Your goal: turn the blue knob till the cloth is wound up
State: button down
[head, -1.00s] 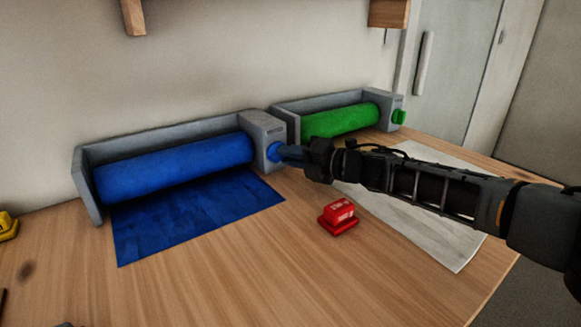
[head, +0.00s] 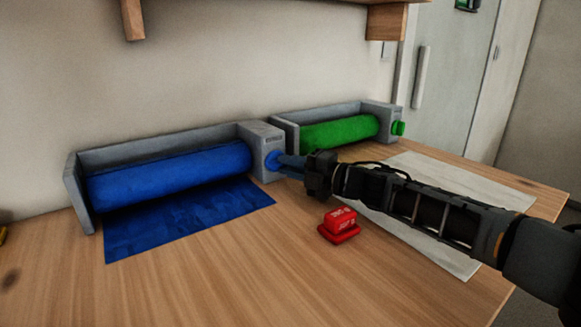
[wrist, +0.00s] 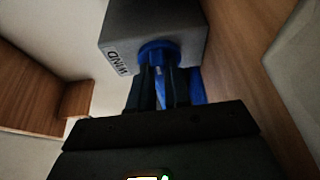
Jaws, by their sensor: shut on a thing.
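The blue knob (head: 272,161) is on the right end of a grey roller holder (head: 262,137). My gripper (head: 287,163) comes from the right and is shut on the knob. In the wrist view the knob (wrist: 158,53) sits between my two fingers (wrist: 159,88), under a box end marked WIND. The blue cloth (head: 185,222) lies on the table in front of the holder, with part of it wound on the blue roller (head: 170,172). My fingers hide part of the knob.
A green roller (head: 340,133) with a green knob (head: 398,128) stands behind to the right, with a pale cloth (head: 440,245) spread below my arm. A red block-like item (head: 339,226) sits on the table in front of my gripper. A wooden shelf (head: 260,2) hangs above.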

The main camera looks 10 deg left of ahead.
jog(key=shift+w+d, duration=0.15)
jog(key=c, duration=1.1)
grip_release()
jog(key=shift+p+v, duration=0.45)
jog(key=shift+v, duration=3.35)
jog(key=shift+o, duration=0.4)
